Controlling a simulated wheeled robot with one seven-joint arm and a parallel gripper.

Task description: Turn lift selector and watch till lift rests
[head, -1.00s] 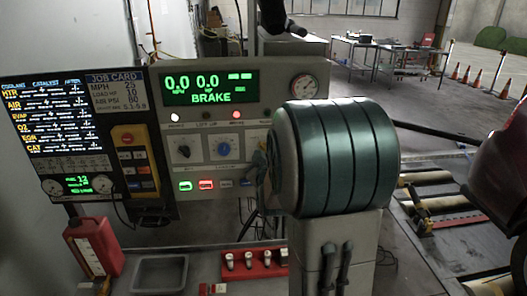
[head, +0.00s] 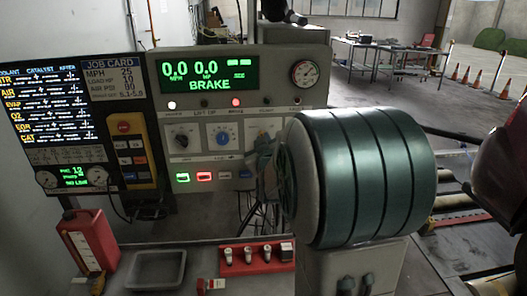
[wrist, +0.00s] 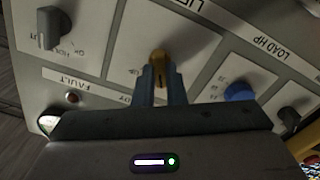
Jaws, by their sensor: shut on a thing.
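In the wrist view my gripper (wrist: 160,72) is shut on an orange selector knob (wrist: 160,58) on the light grey control panel (wrist: 108,42). The two blue-grey fingers stand on either side of it, and they hide its lower part. The green display (head: 209,74) reads 0.0, 0.0 and BRAKE. One white lamp (head: 171,105) and one red lamp (head: 236,102) are lit. I cannot tell the lift's state.
Beside the held knob are a blue knob (wrist: 238,91) and a grey knob (wrist: 50,28). A red jug (head: 87,240), a grey tray (head: 157,269) and a red rack (head: 258,260) stand in front. A red car (head: 500,170) is at right.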

